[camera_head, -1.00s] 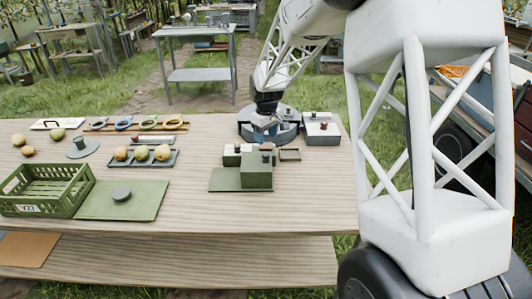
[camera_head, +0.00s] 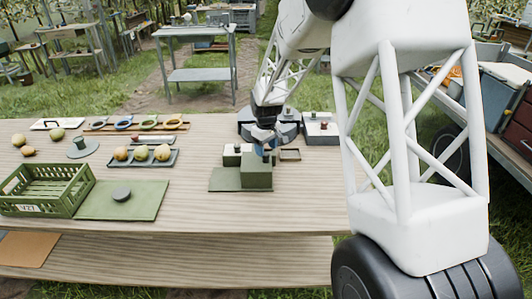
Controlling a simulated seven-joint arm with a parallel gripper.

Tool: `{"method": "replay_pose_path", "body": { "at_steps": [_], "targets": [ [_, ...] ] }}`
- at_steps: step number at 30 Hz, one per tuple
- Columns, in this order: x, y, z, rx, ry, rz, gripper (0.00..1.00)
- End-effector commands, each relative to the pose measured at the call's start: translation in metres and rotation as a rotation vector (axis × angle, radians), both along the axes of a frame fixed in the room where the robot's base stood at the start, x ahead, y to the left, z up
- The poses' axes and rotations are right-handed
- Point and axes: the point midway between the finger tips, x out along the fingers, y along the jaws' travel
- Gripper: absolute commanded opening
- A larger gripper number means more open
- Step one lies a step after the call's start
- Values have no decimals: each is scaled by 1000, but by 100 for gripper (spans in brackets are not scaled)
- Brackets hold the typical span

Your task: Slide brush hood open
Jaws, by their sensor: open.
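A green boxy hood (camera_head: 257,176) with a small knob on top stands on a flat green base (camera_head: 225,180) on the right part of the wooden table. A small white-topped block (camera_head: 233,155) sits just behind and left of it. My gripper (camera_head: 265,146) is over the back of the hood, at or near its knob. The jaws are open, pointing down. The gripper covers the knob, and I cannot tell whether it touches it. Brush bristles are not visible.
A round blue-grey stand (camera_head: 286,131) and a grey box with a white top (camera_head: 321,130) stand behind the gripper. A tray of pears (camera_head: 143,158) and a green crate (camera_head: 45,188) are left. The table's front is clear.

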Motion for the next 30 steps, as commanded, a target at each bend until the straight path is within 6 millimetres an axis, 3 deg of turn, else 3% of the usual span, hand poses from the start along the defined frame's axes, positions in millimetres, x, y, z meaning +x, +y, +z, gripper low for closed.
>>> {"method": "replay_pose_path", "body": {
  "at_steps": [7, 19, 30],
  "targets": [
    [0, 0, -21, 0, 0, 0, 59],
    [0, 0, -25, 0, 0, 0, 57],
    [0, 0, -25, 0, 0, 0, 0]
  ]
}}
